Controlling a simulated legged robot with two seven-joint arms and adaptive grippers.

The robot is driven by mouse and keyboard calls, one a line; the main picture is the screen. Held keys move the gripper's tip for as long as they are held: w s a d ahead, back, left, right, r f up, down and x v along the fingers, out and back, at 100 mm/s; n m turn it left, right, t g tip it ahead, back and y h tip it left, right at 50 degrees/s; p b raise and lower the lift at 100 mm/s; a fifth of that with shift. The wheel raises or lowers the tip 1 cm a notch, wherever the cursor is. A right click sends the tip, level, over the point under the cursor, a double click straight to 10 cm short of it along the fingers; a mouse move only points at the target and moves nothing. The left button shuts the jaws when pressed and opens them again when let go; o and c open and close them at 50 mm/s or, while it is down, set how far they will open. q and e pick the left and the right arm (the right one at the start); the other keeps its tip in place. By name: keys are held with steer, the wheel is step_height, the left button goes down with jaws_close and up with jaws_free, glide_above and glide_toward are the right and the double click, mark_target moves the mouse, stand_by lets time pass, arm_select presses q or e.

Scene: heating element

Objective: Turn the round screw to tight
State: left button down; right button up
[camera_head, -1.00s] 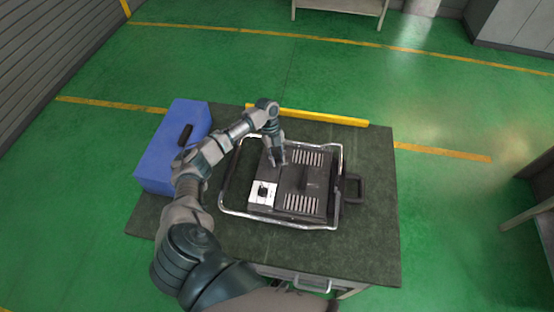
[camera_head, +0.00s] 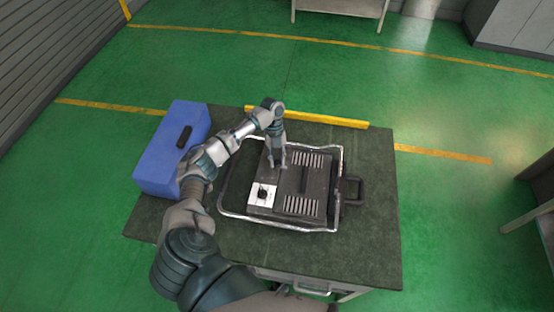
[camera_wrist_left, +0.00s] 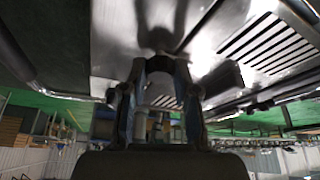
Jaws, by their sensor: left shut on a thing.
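The heating element (camera_head: 317,185) is a dark flat box with slotted vents inside a silver tube frame, lying on the table. My left gripper (camera_head: 276,165) points down onto its upper left part. In the left wrist view, my left gripper (camera_wrist_left: 161,72) is shut on a small dark rounded piece (camera_wrist_left: 160,66) at the metal surface, which looks like the round screw. The fingers hide most of it, so how tight it sits cannot be told. My right gripper is in neither view.
A black knob on a white panel (camera_head: 262,194) sits just below the gripper in the head view. A blue case (camera_head: 172,150) stands at the table's left, and a yellow bar (camera_head: 325,119) lies along the back edge. The dark table top (camera_head: 370,235) is bare at front right.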

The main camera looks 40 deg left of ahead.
arm_select(q)
steer(key=c, duration=0.9)
jaws_free()
steer(key=shift+r, duration=0.1)
steer(key=shift+o, duration=0.2)
steer(key=v, duration=1.2)
